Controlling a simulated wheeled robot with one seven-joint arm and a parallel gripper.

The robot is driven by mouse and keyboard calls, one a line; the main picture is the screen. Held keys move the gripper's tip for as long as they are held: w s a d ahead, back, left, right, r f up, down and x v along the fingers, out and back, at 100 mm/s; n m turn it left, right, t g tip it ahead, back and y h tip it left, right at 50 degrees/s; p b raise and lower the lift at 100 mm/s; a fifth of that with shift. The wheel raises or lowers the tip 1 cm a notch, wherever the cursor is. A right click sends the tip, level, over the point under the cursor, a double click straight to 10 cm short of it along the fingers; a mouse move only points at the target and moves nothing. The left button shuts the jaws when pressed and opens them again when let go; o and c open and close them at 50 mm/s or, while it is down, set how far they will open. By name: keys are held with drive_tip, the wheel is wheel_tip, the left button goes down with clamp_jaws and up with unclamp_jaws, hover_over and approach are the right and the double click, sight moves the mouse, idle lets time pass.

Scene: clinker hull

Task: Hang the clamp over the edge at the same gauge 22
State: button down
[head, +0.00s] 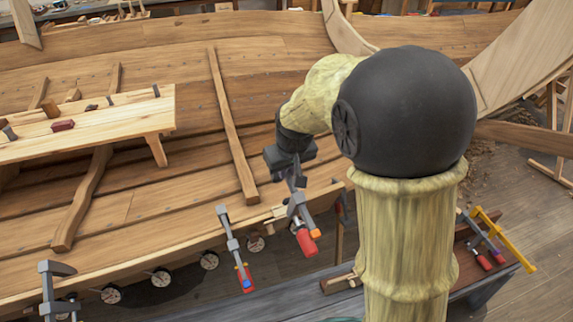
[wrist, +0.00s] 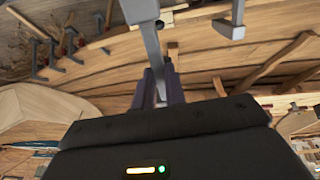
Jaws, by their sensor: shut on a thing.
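My gripper (head: 289,172) is shut on a grey bar clamp (head: 298,212) with a red handle and an orange end. It holds the clamp roughly upright at the hull's near top edge (head: 175,246), right of the hung clamps. In the wrist view the fingers (wrist: 158,88) grip the clamp's grey bar (wrist: 152,45). I cannot tell whether its jaw is over the edge or touching it. Several round gauges sit along and below the edge, the rightmost visible gauge (head: 256,244) just left of the held clamp. Their numbers are too small to read.
A clamp with a red handle and blue band (head: 236,252) hangs on the edge to the left. Another grey clamp (head: 48,288) hangs further left. A plank bench (head: 120,110) with small tools stands inside the hull. A tray (head: 448,280) with several clamps, including a yellow one, stands at right.

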drive_tip(key=b+x, duration=0.2)
drive_tip(key=x, duration=0.1)
drive_tip(key=s+b+x, duration=0.1)
drive_tip(key=b+x, duration=0.2)
drive_tip(key=x, duration=0.1)
drive_tip(key=s+b+x, duration=0.1)
drive_tip(key=b+x, duration=0.2)
drive_tip(key=shift+w+f, duration=0.1)
drive_tip(key=shift+f, duration=0.35)
drive_tip(key=shift+f+b, duration=0.3)
drive_tip(key=shift+b, duration=0.2)
drive_tip(key=shift+b+x, duration=0.6)
drive_tip(key=shift+x, duration=0.35)
drive_tip(key=shift+d+f+b, duration=0.1)
drive_tip(key=shift+f+b, duration=0.25)
drive_tip(key=shift+f, duration=0.1)
drive_tip(key=shift+b+x, duration=0.55)
drive_tip(key=shift+x, duration=0.6)
drive_tip(key=shift+w+f, duration=0.1)
drive_tip(key=shift+f, duration=0.2)
drive_tip(key=shift+w+f+b, duration=0.2)
drive_tip(key=shift+w+b, duration=0.1)
drive_tip(key=shift+w, duration=0.05)
